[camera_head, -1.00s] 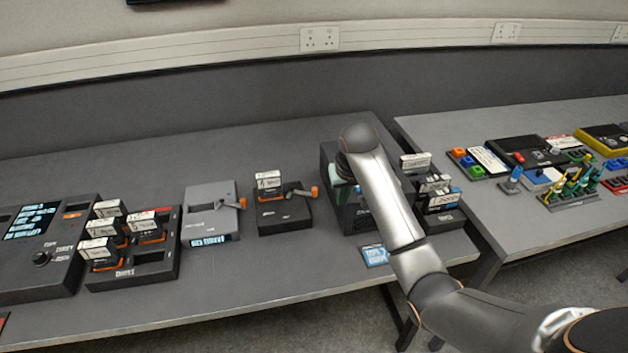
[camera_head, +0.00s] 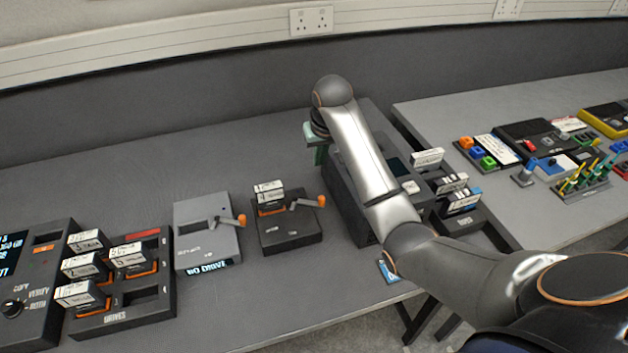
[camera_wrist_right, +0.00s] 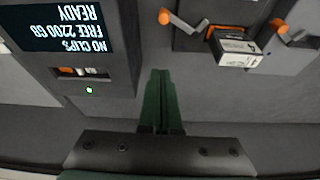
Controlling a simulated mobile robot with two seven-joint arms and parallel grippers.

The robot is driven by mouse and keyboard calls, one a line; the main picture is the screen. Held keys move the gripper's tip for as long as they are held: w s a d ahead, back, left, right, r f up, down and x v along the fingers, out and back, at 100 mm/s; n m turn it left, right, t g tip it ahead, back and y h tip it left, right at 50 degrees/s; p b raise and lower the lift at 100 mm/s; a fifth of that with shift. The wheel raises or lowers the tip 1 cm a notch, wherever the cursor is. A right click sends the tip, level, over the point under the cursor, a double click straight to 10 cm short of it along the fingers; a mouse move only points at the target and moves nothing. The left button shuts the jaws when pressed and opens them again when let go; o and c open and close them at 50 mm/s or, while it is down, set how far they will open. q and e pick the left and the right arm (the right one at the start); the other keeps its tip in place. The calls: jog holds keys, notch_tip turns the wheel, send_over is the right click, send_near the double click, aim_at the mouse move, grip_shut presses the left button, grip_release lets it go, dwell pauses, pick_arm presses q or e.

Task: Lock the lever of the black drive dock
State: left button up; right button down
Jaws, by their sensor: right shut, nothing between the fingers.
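The black drive dock (camera_head: 290,236) stands on the long table with a white-labelled drive (camera_head: 269,197) upright in it. Its lever (camera_head: 307,204) has an orange tip and points right, away from the drive. In the right wrist view, the dock (camera_wrist_right: 190,42) is upside down at the top, with the drive (camera_wrist_right: 236,47) and the lever (camera_wrist_right: 185,25) showing. My right gripper (camera_head: 318,158) has green fingers, shut and empty, behind and above the dock, beside the dark reader box. The closed fingers (camera_wrist_right: 160,74) also show in the wrist view, apart from the lever. My left gripper is not in view.
A grey dock (camera_head: 207,238) reading "NO DRIVE", with its own orange-tipped lever (camera_head: 232,219), stands left of the black dock. A dark box (camera_head: 352,212) with a screen (camera_wrist_right: 55,28) is close on the right. A drives tray (camera_head: 130,315) stands at left. The table behind the docks is clear.

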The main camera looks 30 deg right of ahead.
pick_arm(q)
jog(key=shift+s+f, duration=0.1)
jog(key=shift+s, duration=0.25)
pick_arm(e)
jog(key=shift+s+f, duration=0.1)
jog(key=shift+s, duration=0.05)
send_near(306, 200)
jog(key=w+d+f, duration=0.5)
jog(key=shift+d+f, duration=0.15)
jog(key=shift+f, duration=0.05)
jog(key=shift+s+a+p, duration=0.25)
jog(key=shift+s+p, duration=0.1)
jog(key=shift+s, duration=0.55)
jog(key=shift+s+a+p, duration=0.3)
jog(key=shift+s, duration=0.6)
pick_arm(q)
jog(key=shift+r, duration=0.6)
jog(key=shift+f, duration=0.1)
